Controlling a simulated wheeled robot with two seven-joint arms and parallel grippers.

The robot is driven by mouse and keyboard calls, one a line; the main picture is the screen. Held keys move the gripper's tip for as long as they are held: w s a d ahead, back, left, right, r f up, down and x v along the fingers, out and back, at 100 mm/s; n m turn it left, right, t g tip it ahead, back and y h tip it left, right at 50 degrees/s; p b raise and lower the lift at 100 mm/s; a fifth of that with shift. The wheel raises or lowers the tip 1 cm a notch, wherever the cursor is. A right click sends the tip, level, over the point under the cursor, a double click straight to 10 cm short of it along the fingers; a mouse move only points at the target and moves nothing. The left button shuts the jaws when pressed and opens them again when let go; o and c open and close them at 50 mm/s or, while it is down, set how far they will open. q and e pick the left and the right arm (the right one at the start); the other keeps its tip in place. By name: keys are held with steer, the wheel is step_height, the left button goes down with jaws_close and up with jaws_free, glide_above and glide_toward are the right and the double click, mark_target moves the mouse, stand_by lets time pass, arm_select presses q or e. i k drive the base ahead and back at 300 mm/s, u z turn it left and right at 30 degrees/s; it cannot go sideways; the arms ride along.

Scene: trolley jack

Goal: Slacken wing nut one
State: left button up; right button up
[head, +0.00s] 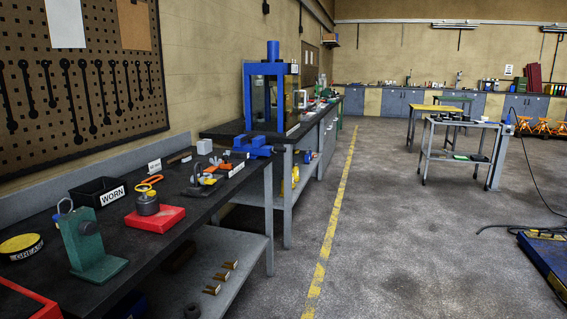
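I cannot make out wing nut one in the head view. Neither of my grippers is in view. A blue and yellow piece of equipment (546,262) is cut off by the right edge, low on the floor. Several orange wheeled items (540,127) stand far off at the back right; they are too small to tell whether any is a trolley jack.
A dark workbench (190,215) runs along the left, with a green stand (92,245), a red tray (155,218), a bin marked WORN (98,190) and a blue vise (253,146). A blue press frame (248,95) stands behind.

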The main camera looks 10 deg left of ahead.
mark_target(211, 161)
steer(key=z, duration=0.6)
steer(key=i, duration=0.8)
steer(key=u, duration=0.55)
steer(key=i, duration=1.6)
steer(key=u, duration=1.25)
